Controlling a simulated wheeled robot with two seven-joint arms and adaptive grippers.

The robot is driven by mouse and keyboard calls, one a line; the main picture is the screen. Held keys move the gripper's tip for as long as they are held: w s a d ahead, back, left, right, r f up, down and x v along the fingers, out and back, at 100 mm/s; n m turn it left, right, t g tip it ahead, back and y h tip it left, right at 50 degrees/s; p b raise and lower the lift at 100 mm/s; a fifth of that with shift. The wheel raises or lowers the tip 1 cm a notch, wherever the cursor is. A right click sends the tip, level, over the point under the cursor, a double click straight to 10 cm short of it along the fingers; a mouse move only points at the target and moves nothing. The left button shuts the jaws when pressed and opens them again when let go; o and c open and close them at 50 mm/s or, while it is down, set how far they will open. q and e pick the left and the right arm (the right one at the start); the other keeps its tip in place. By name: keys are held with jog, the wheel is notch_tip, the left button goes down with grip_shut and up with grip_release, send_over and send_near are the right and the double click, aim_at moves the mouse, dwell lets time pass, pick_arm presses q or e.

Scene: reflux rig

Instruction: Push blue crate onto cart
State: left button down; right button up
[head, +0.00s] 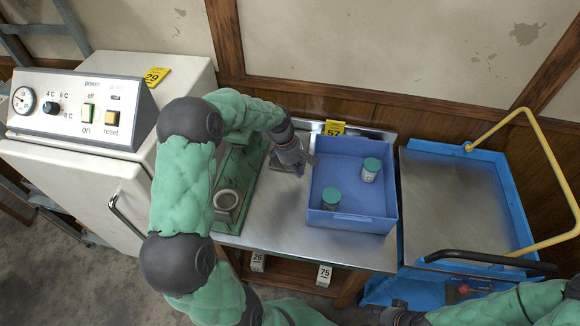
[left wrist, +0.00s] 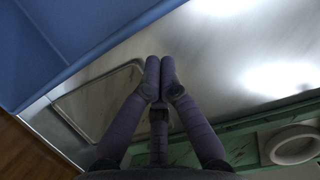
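The blue crate (head: 352,222) stands on the metal table, with two green-lidded jars (head: 371,169) inside. Its blue wall also shows at the upper left of the left wrist view (left wrist: 70,35). The cart (head: 455,200), with a grey deck in a blue frame, is right of the table. My left gripper (head: 312,160) is just left of the crate, low over the table. Its fingertips (left wrist: 160,62) are together with nothing between them, and a gap to the crate shows. My right gripper (head: 395,316) is partly seen at the bottom edge; its fingers are unclear.
The cart has a yellow rail (head: 497,124) and a black bar (head: 480,258). A white machine (head: 85,175) stands at left. The table (head: 300,228) is bare in front of the crate.

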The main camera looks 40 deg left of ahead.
aim_at(370, 193)
pick_arm(q)
jog(key=shift+w+d, duration=0.2)
jog(key=shift+d, duration=0.25)
jog(key=shift+w+d, duration=0.2)
jog(key=shift+d, duration=0.25)
pick_arm(e)
jog(key=shift+f, duration=0.25)
